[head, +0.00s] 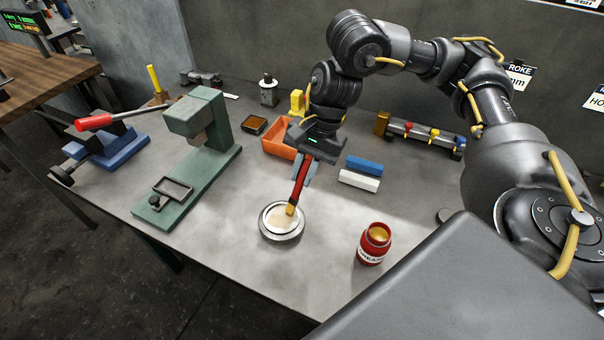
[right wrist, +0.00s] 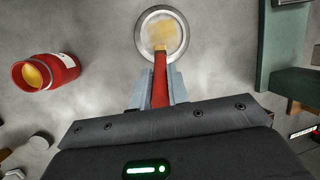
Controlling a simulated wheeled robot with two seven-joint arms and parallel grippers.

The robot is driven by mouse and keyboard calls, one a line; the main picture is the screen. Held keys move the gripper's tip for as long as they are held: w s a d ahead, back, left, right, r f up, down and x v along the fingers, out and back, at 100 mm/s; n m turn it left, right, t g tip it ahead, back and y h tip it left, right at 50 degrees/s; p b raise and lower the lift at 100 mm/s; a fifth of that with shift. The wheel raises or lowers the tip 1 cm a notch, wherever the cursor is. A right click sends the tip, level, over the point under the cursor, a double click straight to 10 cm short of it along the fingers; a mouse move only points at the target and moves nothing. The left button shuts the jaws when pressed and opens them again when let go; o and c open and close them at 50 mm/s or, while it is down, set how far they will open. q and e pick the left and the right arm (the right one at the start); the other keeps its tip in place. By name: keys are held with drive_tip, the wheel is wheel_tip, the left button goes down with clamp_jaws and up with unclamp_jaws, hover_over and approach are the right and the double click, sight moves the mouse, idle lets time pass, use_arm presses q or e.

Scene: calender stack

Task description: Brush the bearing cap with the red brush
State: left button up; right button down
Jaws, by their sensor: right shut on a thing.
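The red brush (head: 299,182) is held tilted, with its yellowish bristles at the bearing cap. The bearing cap (head: 281,236) is a round metal ring with a pale inside, lying on the bench. My right gripper (head: 306,166) is shut on the brush handle, above and behind the cap. In the right wrist view, the brush (right wrist: 160,85) runs up between the fingers to the cap (right wrist: 141,42), and a yellow smear shows on the cap's pale face. A red grease jar (head: 373,246), open with yellow grease inside, stands to the right. My left gripper is not in view.
An orange bin (head: 279,138), blue and white blocks (head: 360,179) and a rack with coloured knobs (head: 420,134) lie behind. The bench front is clear.

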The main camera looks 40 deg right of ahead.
drive_tip(key=shift+s+a, duration=0.55)
drive_tip(key=shift+a, duration=0.3)
drive_tip(key=shift+s+a, duration=0.5)
drive_tip(key=shift+a, duration=0.3)
drive_tip(key=shift+d, duration=0.1)
drive_tip(key=shift+w+d, duration=0.55)
drive_tip(key=shift+d, duration=0.25)
drive_tip(key=shift+w+d, duration=0.55)
drive_tip(key=shift+d, duration=0.2)
drive_tip(key=shift+s+a+b, duration=0.15)
drive_tip(key=shift+s+a, duration=0.4)
drive_tip(key=shift+a, duration=0.3)
drive_tip(key=shift+s+a+b, duration=0.15)
drive_tip(key=shift+s+a, duration=0.4)
drive_tip(key=shift+a, duration=0.25)
drive_tip(key=shift+d, duration=0.1)
drive_tip(key=shift+w+d, duration=0.55)
drive_tip(key=shift+d, duration=0.25)
drive_tip(key=shift+w+d, duration=0.5)
drive_tip(key=shift+d, duration=0.25)
drive_tip(key=shift+r, duration=0.15)
